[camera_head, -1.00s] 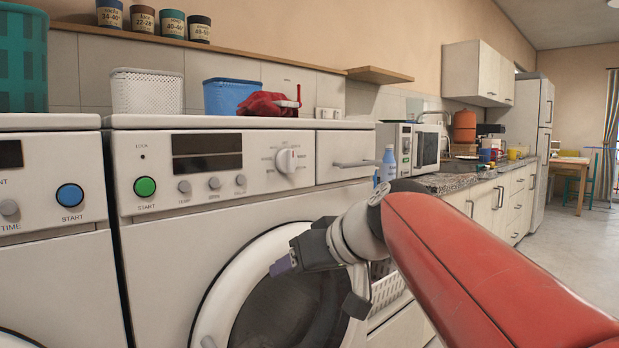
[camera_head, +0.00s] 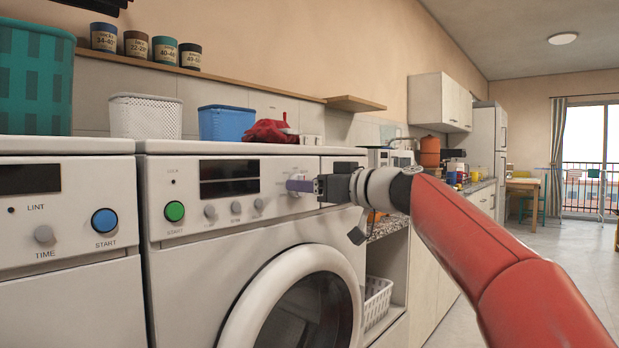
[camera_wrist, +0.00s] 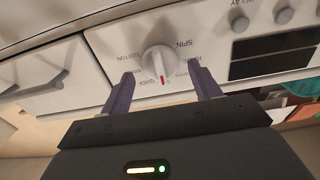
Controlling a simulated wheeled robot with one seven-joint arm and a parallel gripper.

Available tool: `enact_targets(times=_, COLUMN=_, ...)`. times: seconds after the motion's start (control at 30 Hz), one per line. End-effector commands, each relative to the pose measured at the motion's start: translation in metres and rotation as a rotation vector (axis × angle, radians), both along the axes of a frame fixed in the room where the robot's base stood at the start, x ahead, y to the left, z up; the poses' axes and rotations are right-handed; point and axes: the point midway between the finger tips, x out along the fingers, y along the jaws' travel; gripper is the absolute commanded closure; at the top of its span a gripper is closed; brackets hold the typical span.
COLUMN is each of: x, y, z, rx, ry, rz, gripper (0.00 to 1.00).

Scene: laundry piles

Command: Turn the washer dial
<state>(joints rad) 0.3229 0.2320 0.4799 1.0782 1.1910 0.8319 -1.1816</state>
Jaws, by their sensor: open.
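The washer (camera_head: 175,252) is white, with a green start button, a dark display and small knobs on its front panel. Its large white dial (camera_wrist: 159,62) shows in the wrist view with a red mark, near printed words such as SPIN and QUICK. My gripper (camera_wrist: 161,74) is open, with one purple finger to each side of the dial. Whether the fingers touch it I cannot tell. In the head view my gripper (camera_head: 298,187) is at the right part of the panel and mostly hides the dial.
A second machine (camera_head: 65,270) with a blue start button stands at the left. A white basket (camera_head: 146,117), a blue bin (camera_head: 226,124) and a red cloth (camera_head: 270,131) sit on top of the washer. A white laundry basket (camera_head: 377,300) is in the open shelf at right.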

Motion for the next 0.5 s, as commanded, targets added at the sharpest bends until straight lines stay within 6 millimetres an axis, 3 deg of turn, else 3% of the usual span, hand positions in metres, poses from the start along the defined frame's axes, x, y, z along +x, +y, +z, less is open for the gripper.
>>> enact_targets(times=0.37, x=0.0051, y=0.0072, z=-0.0004, rx=0.0, ry=0.0, rz=0.0, gripper=0.38)
enact_targets(times=0.5, x=0.005, y=0.0072, z=-0.0004, rx=0.0, ry=0.0, rz=0.0, gripper=0.55)
